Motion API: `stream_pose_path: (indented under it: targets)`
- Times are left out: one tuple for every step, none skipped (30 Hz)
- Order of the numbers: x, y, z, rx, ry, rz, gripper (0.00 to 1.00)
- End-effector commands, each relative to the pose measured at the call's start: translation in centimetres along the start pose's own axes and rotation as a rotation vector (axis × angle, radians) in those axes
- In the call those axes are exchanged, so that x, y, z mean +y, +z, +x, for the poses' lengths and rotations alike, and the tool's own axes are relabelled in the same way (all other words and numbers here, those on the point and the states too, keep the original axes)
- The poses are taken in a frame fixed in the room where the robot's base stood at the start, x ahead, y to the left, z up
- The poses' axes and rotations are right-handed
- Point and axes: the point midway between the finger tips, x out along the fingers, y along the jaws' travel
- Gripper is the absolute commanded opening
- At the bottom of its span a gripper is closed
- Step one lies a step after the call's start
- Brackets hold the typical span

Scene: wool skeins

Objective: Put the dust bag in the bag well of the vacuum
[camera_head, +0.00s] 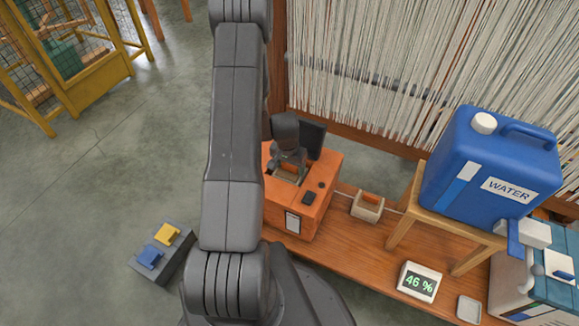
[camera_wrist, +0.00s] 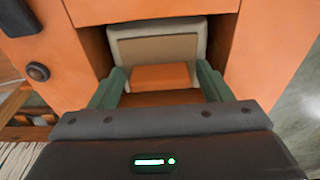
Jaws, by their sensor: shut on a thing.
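The vacuum (camera_head: 328,170) is an orange box on a wooden bench, with a dark flap (camera_head: 312,138) standing open at its back. My gripper (camera_head: 289,170) points down into the open bag well on its top. In the wrist view my gripper's green fingers (camera_wrist: 161,76) are shut on the dust bag (camera_wrist: 157,47), a tan panel with a pale rim and an orange block between the fingers. The bag is inside the well's opening, between orange walls (camera_wrist: 270,45). How deep it sits, and whether it touches the bottom, is hidden.
A blue water canister (camera_head: 480,165) stands on a wooden stand at the right. A small open box (camera_head: 367,207), a display reading 46 % (camera_head: 419,283) and a white dish (camera_head: 469,309) are on the bench (camera_head: 345,255). Hanging yarn (camera_head: 390,70) is behind.

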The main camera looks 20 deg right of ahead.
Motion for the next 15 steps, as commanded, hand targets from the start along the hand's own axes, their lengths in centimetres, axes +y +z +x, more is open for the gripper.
stream_pose_path:
  targets:
    - [-0.02, -0.07, -0.14, 0.001, -0.001, 0.000, 0.36]
    - [-0.02, -0.07, -0.15, 0.002, -0.001, 0.000, 0.36]
    - [-0.02, -0.07, -0.16, 0.001, -0.001, 0.000, 0.36]
    - [-0.02, -0.07, -0.16, 0.001, -0.001, 0.000, 0.36]
    - [-0.02, -0.07, -0.12, 0.001, -0.001, 0.000, 0.36]
    - [-0.02, -0.05, -0.01, 0.001, -0.001, 0.000, 0.36]
    - [-0.02, -0.04, 0.10, 0.001, 0.000, 0.000, 0.36]
    - [-0.02, -0.02, 0.21, 0.001, 0.000, 0.001, 0.36]
    - [-0.02, -0.01, 0.31, 0.001, 0.000, 0.000, 0.36]
    - [-0.02, -0.03, 0.14, 0.001, 0.000, 0.001, 0.78]
    - [-0.02, -0.03, 0.11, 0.001, 0.000, 0.001, 0.84]
    - [-0.02, -0.03, 0.11, 0.001, 0.000, 0.001, 0.91]
    - [-0.02, -0.03, 0.11, 0.001, 0.000, 0.001, 0.94]
    - [-0.02, -0.03, 0.11, 0.001, 0.000, 0.001, 0.94]
    - [-0.02, -0.03, 0.10, 0.001, 0.000, 0.001, 0.94]
